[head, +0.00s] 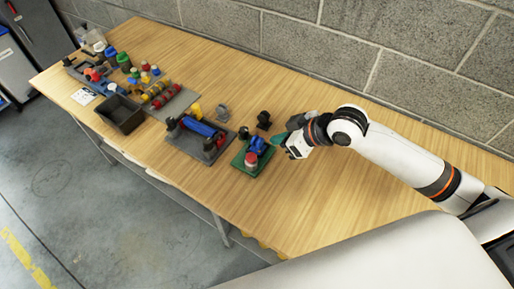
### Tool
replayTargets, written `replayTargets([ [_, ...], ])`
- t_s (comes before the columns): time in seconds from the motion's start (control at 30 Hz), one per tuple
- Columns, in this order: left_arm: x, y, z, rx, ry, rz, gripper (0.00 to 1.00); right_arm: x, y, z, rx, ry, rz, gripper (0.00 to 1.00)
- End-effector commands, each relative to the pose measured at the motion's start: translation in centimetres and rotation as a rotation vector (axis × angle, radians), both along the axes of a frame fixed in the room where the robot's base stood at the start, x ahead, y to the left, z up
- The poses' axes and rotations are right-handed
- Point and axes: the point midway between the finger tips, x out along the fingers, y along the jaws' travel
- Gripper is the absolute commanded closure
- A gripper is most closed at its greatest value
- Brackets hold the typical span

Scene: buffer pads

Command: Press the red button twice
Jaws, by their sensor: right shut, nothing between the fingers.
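The red button (251,158) sits at the front of a small green pad (239,166) on the wooden table. Blue parts (257,144) stand on the same pad behind the button. My right gripper (282,141) is to the right of the pad, close to the blue parts and apart from the red button. It is shut and empty; its fingertips are small and dark here. My left gripper is not in view.
A dark tray with a blue cylinder (199,127) lies left of the green pad. Small dark parts (263,119) stand behind it. A black bin (122,114) and several coloured parts fill the table's left end. Bare wood (300,215) lies in front of my right arm. A block wall (340,50) runs behind.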

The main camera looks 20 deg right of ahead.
Motion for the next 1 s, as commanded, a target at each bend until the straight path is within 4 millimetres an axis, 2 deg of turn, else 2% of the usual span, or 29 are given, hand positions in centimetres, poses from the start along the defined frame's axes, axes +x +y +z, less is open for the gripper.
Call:
replayTargets([
  [0.43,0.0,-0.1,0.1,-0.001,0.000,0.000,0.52,0.0,-0.2,0.0,0.002,0.004,-0.002,1.00],
  [0.57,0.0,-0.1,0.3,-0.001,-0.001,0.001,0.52,0.5,0.2,-0.7,0.004,0.006,-0.005,1.00],
  [0.67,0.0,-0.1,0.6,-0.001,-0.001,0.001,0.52,1.3,1.0,-1.7,0.005,0.006,-0.004,1.00],
  [1.0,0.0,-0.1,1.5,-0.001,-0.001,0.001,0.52,5.3,4.2,-6.8,0.004,0.007,-0.004,1.00],
])
